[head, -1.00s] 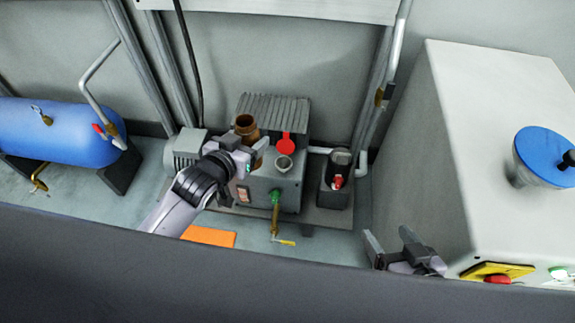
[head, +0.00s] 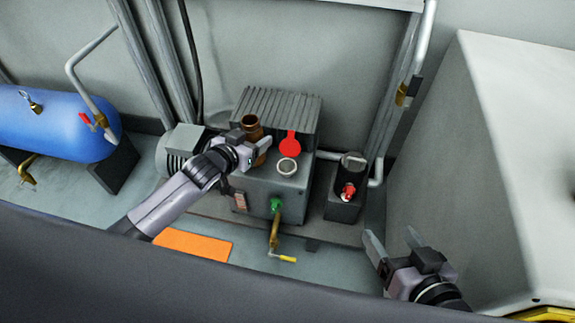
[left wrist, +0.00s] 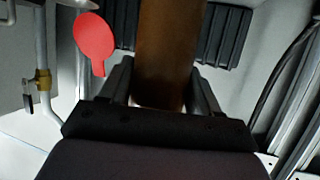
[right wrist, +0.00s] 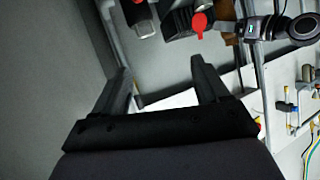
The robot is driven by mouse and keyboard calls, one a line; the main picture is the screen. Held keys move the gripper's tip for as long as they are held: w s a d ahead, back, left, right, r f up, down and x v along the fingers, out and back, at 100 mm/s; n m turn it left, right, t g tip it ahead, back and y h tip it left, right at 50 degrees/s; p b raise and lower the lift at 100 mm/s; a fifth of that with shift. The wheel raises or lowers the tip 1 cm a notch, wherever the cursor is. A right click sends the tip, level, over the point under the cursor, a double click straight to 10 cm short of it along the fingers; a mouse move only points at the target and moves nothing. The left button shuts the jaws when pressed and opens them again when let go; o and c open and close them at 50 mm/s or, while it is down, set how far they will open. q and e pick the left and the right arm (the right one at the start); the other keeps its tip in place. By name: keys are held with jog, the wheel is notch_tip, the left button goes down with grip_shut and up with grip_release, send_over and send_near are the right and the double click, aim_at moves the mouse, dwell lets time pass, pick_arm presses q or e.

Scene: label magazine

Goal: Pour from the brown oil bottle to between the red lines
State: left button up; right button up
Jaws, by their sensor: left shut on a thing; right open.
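The brown oil bottle (head: 252,125) is held upright by my left gripper (head: 258,150), above the left part of the grey pump. In the left wrist view the bottle (left wrist: 165,50) stands between the fingers. An open round filler port (head: 287,166) is on the pump's top, right of the bottle, with a red round cap or flap (head: 290,146) behind it. The red piece also shows in the left wrist view (left wrist: 90,42). I cannot make out the red lines or any oil level. My right gripper (head: 390,245) is open and empty at the lower right, apart from the pump.
A finned grey block (head: 275,112) stands behind the port. A black canister with a red knob (head: 348,190) is right of the pump. A green-and-brass drain valve (head: 276,225) sticks out in front. A blue tank (head: 60,125) is at left, a large light cabinet (head: 480,170) at right.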

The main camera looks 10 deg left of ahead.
pick_arm(q)
jog(key=shift+d+r, duration=0.1)
jog(key=shift+d, duration=0.05)
